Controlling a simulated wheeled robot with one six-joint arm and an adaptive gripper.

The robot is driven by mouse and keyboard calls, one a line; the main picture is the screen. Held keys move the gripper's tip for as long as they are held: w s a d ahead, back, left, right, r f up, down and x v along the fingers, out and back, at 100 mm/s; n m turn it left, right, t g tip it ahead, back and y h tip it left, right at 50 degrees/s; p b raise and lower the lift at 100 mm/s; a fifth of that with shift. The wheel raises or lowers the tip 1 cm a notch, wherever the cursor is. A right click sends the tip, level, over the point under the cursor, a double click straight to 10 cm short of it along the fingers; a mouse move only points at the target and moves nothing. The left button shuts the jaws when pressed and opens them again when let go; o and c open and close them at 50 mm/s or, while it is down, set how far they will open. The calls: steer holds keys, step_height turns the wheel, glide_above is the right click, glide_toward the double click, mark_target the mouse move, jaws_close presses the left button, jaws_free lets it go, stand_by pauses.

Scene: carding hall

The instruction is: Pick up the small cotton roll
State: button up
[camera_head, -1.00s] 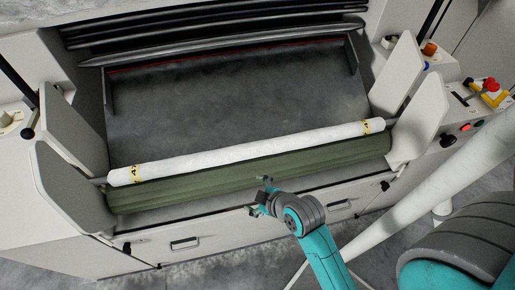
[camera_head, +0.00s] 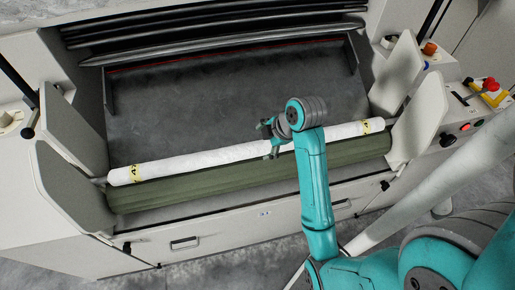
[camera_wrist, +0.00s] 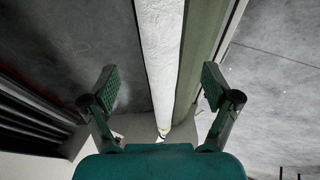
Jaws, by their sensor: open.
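The white cotton roll (camera_head: 200,161) lies across the front of the machine, with a yellow-and-black mark near each end. It rests alongside a thicker green roller (camera_head: 210,184) on its near side. My gripper (camera_head: 270,141) is at the roll, right of its middle, with its jaws open. In the wrist view the white roll (camera_wrist: 160,50) runs between my two spread fingers (camera_wrist: 160,88), and the green roller (camera_wrist: 203,45) lies just right of it. I see no finger touching the roll. My arm hides part of the roll's right half in the head view.
Grey upright side plates (camera_head: 417,115) stand at both ends of the rollers. A dark flat bed (camera_head: 220,100) lies behind the roll. A control panel with a red knob (camera_head: 490,84) is at the right. A cabinet front with handles (camera_head: 185,243) is below.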

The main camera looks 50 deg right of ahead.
mark_target(260, 146)
steer(key=x, duration=0.2)
steer(key=shift+w+f, duration=0.2)
steer(key=shift+f, duration=0.15)
steer(key=shift+s+d+x, duration=0.1)
steer(key=shift+d+x, duration=0.1)
steer(key=shift+x, duration=1.1)
steer(key=shift+s+d+x, duration=0.1)
steer(key=shift+d+x, duration=0.05)
steer(key=shift+x, duration=1.2)
steer(key=shift+f, duration=0.1)
jaws_close()
